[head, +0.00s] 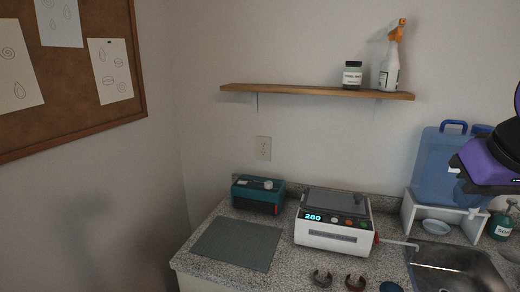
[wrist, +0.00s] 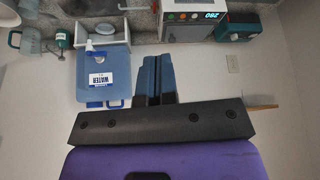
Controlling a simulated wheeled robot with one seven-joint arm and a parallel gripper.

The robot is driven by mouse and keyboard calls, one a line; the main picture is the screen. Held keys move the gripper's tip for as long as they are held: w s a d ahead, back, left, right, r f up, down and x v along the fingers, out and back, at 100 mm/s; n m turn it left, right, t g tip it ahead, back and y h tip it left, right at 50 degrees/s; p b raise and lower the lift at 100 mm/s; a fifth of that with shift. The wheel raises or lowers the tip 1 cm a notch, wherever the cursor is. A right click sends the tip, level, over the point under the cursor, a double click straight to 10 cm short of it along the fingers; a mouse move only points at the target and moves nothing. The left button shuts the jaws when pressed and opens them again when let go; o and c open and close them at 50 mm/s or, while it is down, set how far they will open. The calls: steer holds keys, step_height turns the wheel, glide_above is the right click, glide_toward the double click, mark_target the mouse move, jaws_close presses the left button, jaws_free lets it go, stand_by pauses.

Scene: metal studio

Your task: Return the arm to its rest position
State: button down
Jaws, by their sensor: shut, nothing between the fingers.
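My gripper (wrist: 157,80) shows in the wrist view with its two dark fingers together and nothing between them. It points toward the counter and wall, away from any object's surface. In the head view, part of my purple and black arm stands at the right edge, in front of the blue water jug (head: 435,165); the fingertips cannot be made out there. The wrist view is upside down, with the jug (wrist: 92,72) to the left of my fingers and the white machine (wrist: 183,20) above them.
The granite counter (head: 215,270) holds a teal box (head: 258,194), a grey mat (head: 237,243), a white machine (head: 333,222) reading 280, and a sink (head: 455,270). A wooden shelf (head: 300,91) carries a jar (head: 352,76) and a spray bottle (head: 390,65). A corkboard (head: 75,110) hangs left.

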steer(key=shift+n+g+y, duration=0.3)
steer(key=shift+n, duration=0.2)
steer(key=s, duration=0.4)
steer(key=shift+s+a, duration=0.1)
steer(key=shift+a, duration=0.25)
stand_by(2.2)
steer(key=w+d+f+m+t+h, duration=0.1)
steer(key=w+f+m+t+h, duration=0.2)
steer(key=w, duration=2)
steer(key=w+a+f+m+y, duration=0.1)
steer(key=w+a+f+y, duration=0.2)
steer(key=w+f, duration=0.3)
steer(key=w+a+f+m+y, duration=0.1)
steer(key=w+a+f+y, duration=0.1)
steer(key=w+a+f, duration=0.2)
steer(key=w+f, duration=0.3)
steer(key=w, duration=0.1)
steer(key=shift+w+a+f+t+y, duration=0.2)
steer(key=shift+w+t+y, duration=0.1)
steer(key=shift+y, duration=0.1)
